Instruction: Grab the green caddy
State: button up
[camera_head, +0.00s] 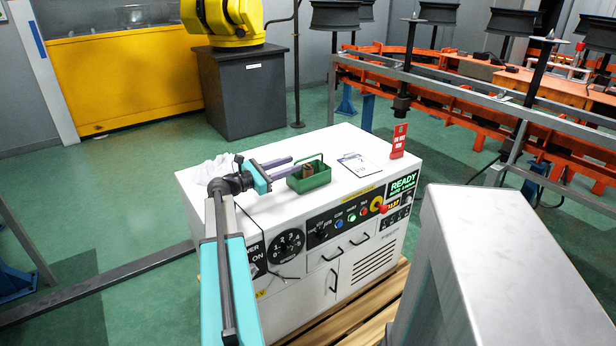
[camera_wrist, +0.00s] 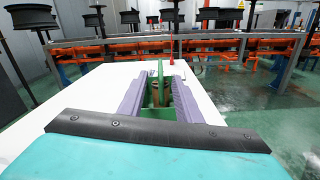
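The green caddy (camera_head: 309,181) sits upright on the white cabinet top, with a thin raised handle and small brown items inside. My gripper (camera_head: 295,164) is low over the top at the caddy's left, its two purple fingers reaching toward it. In the wrist view, my gripper (camera_wrist: 160,78) is open, its fingers spread to either side of the caddy's handle (camera_wrist: 160,70). Part of the caddy (camera_wrist: 157,112) shows between the fingers. I cannot tell whether either finger touches it.
The white cabinet (camera_head: 240,194) also bears a clipboard (camera_head: 357,165), a red sign (camera_head: 399,141) and a crumpled clear bag (camera_head: 208,170) near my wrist. Metal rails (camera_head: 480,104) with black wheels on spindles stand behind. The cabinet top right of the caddy is mostly free.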

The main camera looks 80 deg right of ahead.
aim_at(298, 162)
jog(key=shift+x, duration=1.85)
jog(key=shift+s+d, duration=0.1)
jog(key=shift+x, duration=2.5)
grip_shut()
